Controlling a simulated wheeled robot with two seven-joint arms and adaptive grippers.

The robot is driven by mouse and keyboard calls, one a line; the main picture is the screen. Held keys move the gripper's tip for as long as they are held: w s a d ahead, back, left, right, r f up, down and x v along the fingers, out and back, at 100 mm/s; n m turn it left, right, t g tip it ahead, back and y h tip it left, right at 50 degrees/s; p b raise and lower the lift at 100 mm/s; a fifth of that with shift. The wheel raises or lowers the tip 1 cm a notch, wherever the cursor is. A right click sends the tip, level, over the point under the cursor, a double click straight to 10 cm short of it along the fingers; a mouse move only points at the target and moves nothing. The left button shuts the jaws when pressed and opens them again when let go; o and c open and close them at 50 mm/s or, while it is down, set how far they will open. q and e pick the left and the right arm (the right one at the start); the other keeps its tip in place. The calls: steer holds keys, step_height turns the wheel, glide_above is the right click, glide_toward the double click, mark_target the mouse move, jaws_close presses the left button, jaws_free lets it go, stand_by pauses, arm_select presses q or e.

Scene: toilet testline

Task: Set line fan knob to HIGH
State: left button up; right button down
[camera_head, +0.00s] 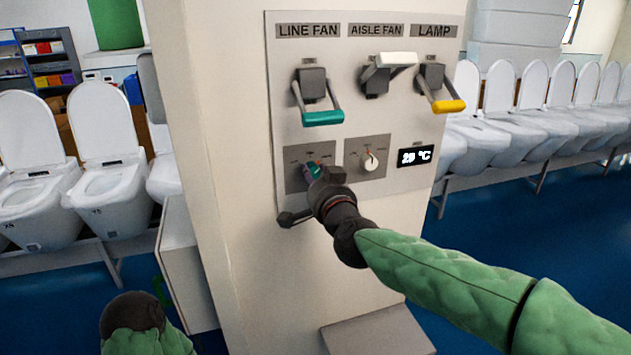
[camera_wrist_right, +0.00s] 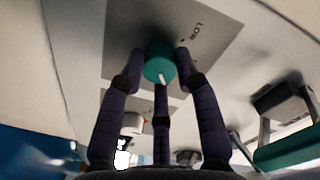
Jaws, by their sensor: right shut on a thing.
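The line fan knob (camera_head: 314,168) is a small teal knob on a grey plate below the LINE FAN label on the wall panel. It also shows in the right wrist view (camera_wrist_right: 159,58), with a short white pointer mark toward the lower part of that view and the word LOW on the plate up and to the right. My right gripper (camera_head: 315,173) is at the knob, its purple fingers closed around it; the fingers also show in the right wrist view. In the head view the gripper hides part of the knob and plate.
Above the knob are a teal-handled lever (camera_head: 323,118), a white-handled lever (camera_head: 397,59) and a yellow-handled lever (camera_head: 448,106). White toilets stand on both sides of the pillar.

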steer(key=shift+a+f+m, duration=0.1)
steer(key=shift+f+m, duration=0.3)
steer(key=shift+m, duration=0.2)
steer(key=c, duration=1)
jaws_free()
steer(key=shift+o, duration=0.6)
steer(key=shift+r, duration=0.2)
steer(key=v, duration=1.2)
